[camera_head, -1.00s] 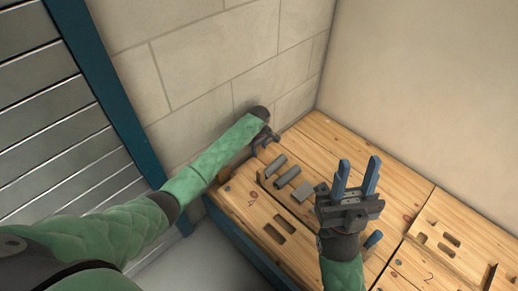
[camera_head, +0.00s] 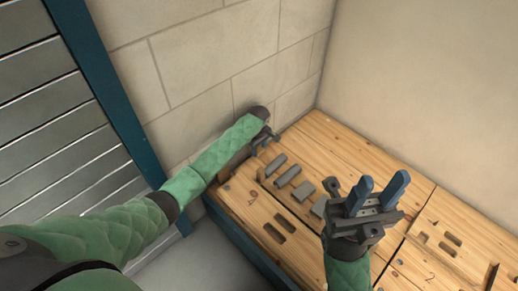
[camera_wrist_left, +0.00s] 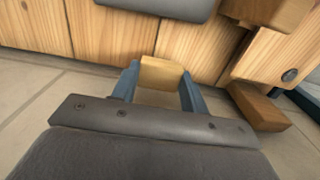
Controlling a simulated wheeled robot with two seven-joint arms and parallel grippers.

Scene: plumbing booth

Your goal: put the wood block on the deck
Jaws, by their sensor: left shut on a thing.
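The wood block (camera_wrist_left: 161,74) is a small pale tan block between the blue fingertips of my left gripper (camera_wrist_left: 160,84) in the left wrist view. The gripper is shut on it. In the head view my left gripper (camera_head: 265,137) is at the back left edge of the wooden deck (camera_head: 335,150), close to the tiled wall; the block cannot be made out there. Whether the block touches the deck I cannot tell. My right gripper (camera_head: 377,192) is over the front middle of the deck, its two blue fingers apart and nothing seen between them.
Several grey pieces (camera_head: 288,176) lie on the deck between my grippers. A dark part (camera_head: 333,186) is beside my right gripper. The deck has slots (camera_head: 274,233) at the left front and more at the right.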

